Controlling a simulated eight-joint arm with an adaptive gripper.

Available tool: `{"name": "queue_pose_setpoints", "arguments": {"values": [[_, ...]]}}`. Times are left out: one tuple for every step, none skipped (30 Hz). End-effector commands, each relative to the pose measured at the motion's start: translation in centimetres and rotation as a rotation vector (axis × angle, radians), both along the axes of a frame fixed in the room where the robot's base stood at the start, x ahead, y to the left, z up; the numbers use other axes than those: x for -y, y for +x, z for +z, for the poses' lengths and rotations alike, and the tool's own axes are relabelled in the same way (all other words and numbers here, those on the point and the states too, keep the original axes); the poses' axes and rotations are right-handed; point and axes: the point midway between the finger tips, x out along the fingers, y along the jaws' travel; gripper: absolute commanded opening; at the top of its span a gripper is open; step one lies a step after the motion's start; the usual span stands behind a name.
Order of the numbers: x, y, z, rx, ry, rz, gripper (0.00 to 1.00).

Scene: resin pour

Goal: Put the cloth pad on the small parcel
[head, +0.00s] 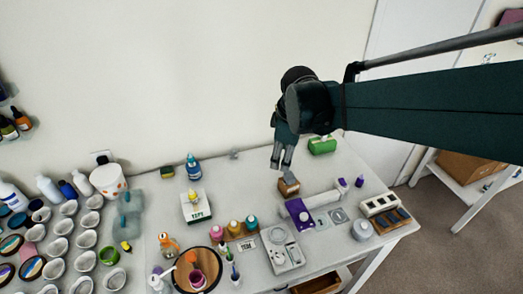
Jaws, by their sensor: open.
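A small brown box (289,187), which looks like the small parcel, sits on the white table near its back middle. My gripper (281,166) points down just above and slightly left of the box, open, with its two fingers apart. A small greyish patch (286,175) shows at the top of the box, near the fingertips. It may be the cloth pad, but it is too small to tell whether it lies on the box or behind it. I see nothing held between the fingers.
A green box (322,146) stands behind right. A purple item (298,211) and a white roll (323,199) lie in front of the brown box. A grey tray (283,250) and a round wooden board (207,274) are nearer. Bottles and cups crowd the left.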

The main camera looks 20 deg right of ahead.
Motion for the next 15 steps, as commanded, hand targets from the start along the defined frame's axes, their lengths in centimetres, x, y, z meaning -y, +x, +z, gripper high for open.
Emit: {"name": "queue_pose_setpoints", "arguments": {"values": [[-0.4,-0.7,0.4,0.016,0.008,-0.032,0.46],[-0.6,-1.1,0.6,0.024,0.014,-0.052,0.46],[-0.9,-1.6,0.9,0.037,0.021,-0.080,0.46],[-1.0,-1.9,1.1,0.047,0.027,-0.101,0.46],[-1.2,-2.3,1.3,0.056,0.034,-0.123,0.46],[-1.5,-2.8,1.6,0.068,0.042,-0.150,0.46],[-1.6,-3.1,1.8,0.079,0.049,-0.172,0.46],[-1.8,-3.5,2.0,0.088,0.056,-0.194,0.46],[-2.1,-3.9,2.2,0.100,0.066,-0.221,0.46],[-2.3,-4.3,2.4,0.109,0.074,-0.241,0.46],[-2.4,-4.6,2.5,0.119,0.082,-0.261,0.46],[-2.7,-5.1,2.7,0.130,0.092,-0.288,0.46],[-2.8,-5.5,2.8,0.140,0.101,-0.309,0.46],[-3.0,-5.8,3.0,0.150,0.109,-0.329,0.46],[-3.2,-6.3,3.1,0.161,0.122,-0.357,0.46]]}}
